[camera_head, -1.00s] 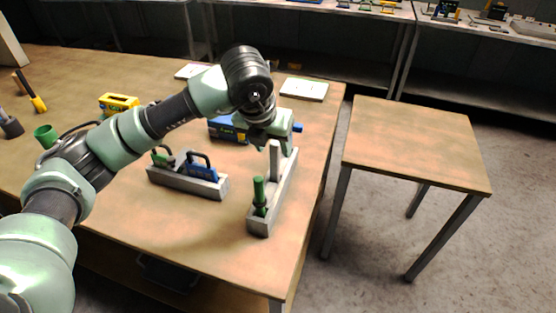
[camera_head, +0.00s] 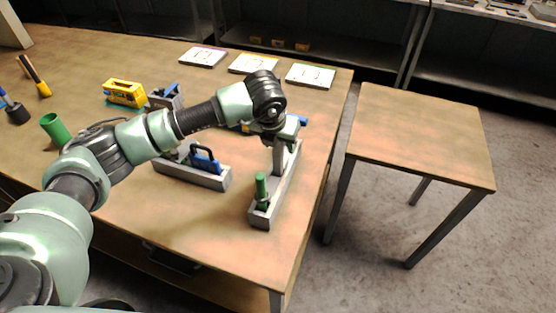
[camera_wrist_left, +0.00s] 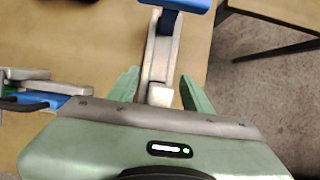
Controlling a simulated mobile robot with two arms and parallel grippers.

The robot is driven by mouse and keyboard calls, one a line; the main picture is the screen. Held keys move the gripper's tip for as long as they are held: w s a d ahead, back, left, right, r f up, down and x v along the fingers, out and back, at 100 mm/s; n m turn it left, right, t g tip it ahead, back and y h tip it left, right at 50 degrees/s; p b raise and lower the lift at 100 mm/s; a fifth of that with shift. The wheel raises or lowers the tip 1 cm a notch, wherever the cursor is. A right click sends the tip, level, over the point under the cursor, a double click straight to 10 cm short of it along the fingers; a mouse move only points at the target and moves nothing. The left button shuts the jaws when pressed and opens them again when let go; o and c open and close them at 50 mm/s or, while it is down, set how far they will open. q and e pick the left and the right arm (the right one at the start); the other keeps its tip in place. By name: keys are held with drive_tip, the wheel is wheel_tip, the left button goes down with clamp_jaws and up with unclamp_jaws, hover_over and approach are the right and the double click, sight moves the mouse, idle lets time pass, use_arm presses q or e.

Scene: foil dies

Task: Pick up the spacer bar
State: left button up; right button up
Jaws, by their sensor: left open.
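A plain grey upright bar, which looks like the spacer bar (camera_head: 278,158), stands in a long grey holder (camera_head: 261,219) near the table's right edge. In the left wrist view its square top (camera_wrist_left: 161,96) shows between the fingers. My left gripper (camera_head: 284,135) is at the bar's upper end, pointing down. In the left wrist view the left gripper (camera_wrist_left: 160,88) is open, with one green finger on each side of the bar and gaps visible. I cannot tell how far down the bar the fingers reach. My right gripper is not in view.
A green peg (camera_head: 261,188) stands at the holder's near end and a blue handle (camera_wrist_left: 180,3) at its far end. A grey tray with a blue-handled piece (camera_head: 206,163) lies to the left. A bare side table (camera_head: 420,135) stands right, across a gap.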

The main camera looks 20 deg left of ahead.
use_arm(q)
clamp_jaws()
drive_tip(key=shift+w+r, duration=0.1)
idle(1.2)
